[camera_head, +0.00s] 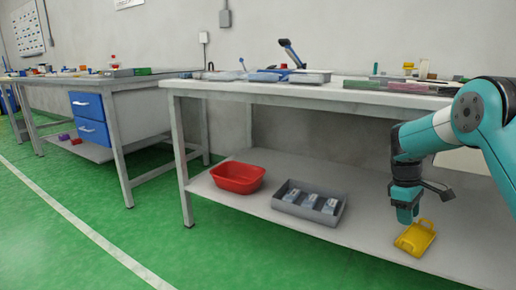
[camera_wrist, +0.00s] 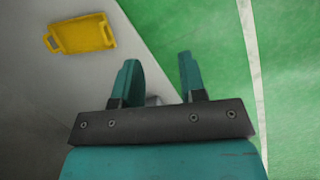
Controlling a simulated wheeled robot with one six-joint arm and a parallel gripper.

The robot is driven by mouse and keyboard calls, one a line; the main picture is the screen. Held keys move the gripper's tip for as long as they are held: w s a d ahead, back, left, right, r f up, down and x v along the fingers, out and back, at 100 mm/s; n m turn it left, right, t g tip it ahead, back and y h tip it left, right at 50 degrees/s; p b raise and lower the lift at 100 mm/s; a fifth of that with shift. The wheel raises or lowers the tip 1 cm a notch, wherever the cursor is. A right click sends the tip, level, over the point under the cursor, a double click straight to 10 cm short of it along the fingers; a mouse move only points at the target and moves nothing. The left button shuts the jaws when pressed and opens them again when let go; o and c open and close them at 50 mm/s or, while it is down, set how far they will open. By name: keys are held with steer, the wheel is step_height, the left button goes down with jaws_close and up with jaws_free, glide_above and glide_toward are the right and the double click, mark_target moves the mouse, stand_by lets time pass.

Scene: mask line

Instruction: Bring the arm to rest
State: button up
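My gripper (camera_head: 405,213) hangs at the right of the head view, pointing down above the lower shelf, beside a yellow tray. In the wrist view my gripper (camera_wrist: 160,80) shows two teal fingers spread apart with nothing between them. The yellow tray (camera_head: 415,238), with handles at its ends, lies on the lower shelf (camera_head: 330,249). It also shows at the upper left of the wrist view (camera_wrist: 82,35), apart from the fingers. My arm comes in from the right edge of the head view.
A red basin (camera_head: 238,178) and a grey tray (camera_head: 290,209) with several small packs stand on the lower shelf. The tabletop (camera_head: 300,90) above holds trays and tools. A second bench with blue drawers (camera_head: 90,118) stands left. The green floor (camera_head: 80,225) in front is clear.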

steer(key=s+a+r+t+y, duration=0.1)
steer(key=s+a+r, duration=0.5)
steer(key=a, duration=0.2)
steer(key=s+a+r+t+y, duration=0.1)
steer(key=s+a+r+y, duration=0.1)
steer(key=s+a+r, duration=0.45)
steer(key=s+a+r+y, duration=0.1)
steer(key=s+a+y, duration=0.1)
steer(key=s+a, duration=0.7)
steer(key=s+a+r+y, duration=0.1)
steer(key=s+a, duration=0.3)
steer(key=s, duration=0.8)
step_height(320, 180, up, 41)
steer(key=s+p, duration=0.1)
steer(key=p, duration=4)
steer(key=shift+a+y+p, duration=0.15)
steer(key=shift+y+p, duration=0.15)
steer(key=shift+s, duration=0.1)
